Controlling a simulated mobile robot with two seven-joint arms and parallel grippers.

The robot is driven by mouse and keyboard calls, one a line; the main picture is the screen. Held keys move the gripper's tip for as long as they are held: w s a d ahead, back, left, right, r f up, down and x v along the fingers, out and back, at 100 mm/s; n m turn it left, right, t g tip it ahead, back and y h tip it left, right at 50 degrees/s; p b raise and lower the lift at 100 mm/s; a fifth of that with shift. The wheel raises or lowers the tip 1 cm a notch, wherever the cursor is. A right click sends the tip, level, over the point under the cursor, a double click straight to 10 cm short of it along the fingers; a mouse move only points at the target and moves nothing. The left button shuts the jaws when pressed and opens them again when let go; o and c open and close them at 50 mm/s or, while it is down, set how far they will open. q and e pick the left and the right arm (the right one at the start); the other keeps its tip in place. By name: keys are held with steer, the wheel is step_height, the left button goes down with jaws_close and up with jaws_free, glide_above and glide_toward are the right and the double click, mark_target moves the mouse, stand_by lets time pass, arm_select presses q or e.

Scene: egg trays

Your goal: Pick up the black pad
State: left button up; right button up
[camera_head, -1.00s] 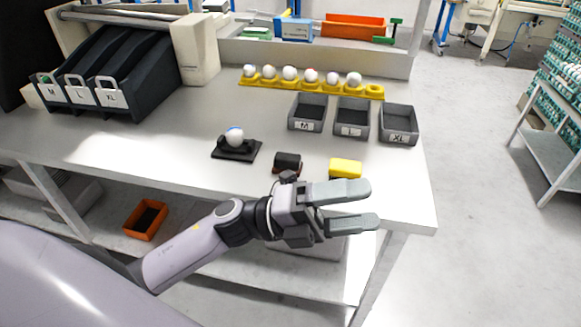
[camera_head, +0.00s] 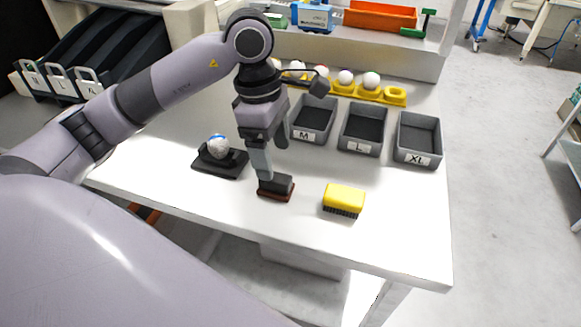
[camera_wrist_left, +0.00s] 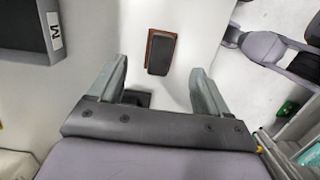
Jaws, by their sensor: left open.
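The black pad (camera_head: 276,187), a small dark block with a reddish-brown base, lies on the white table between the egg stand and the yellow brush. It also shows in the left wrist view (camera_wrist_left: 160,52), ahead of the fingers. My left gripper (camera_head: 268,168) points down above the pad, and one finger covers part of it in the head view. In the left wrist view the two fingers (camera_wrist_left: 160,68) are spread apart, with the pad roughly between their tips in the picture. I cannot tell the exact height gap. My right gripper is not in view.
A black stand (camera_head: 232,165) with a white and blue egg (camera_head: 218,146) is left of the pad. A yellow brush (camera_head: 344,199) lies to its right. Grey bins M (camera_head: 303,136), L (camera_head: 359,147) and XL (camera_head: 416,158) stand behind. The table's front edge is close.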

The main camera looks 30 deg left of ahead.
mark_target(276, 176)
arm_select(q)
steer(key=shift+w+a+f, duration=0.1)
steer(key=shift+w+f, duration=0.05)
steer(key=shift+f, duration=0.05)
steer(key=shift+s+f, duration=0.25)
steer(key=shift+f, duration=0.9)
steer(key=f, duration=0.4)
steer(key=shift+d+f+p, duration=0.15)
steer(key=shift+d+p, duration=0.1)
steer(key=shift+p, duration=0.15)
steer(key=shift+w, duration=0.1)
steer(key=c, duration=1.1)
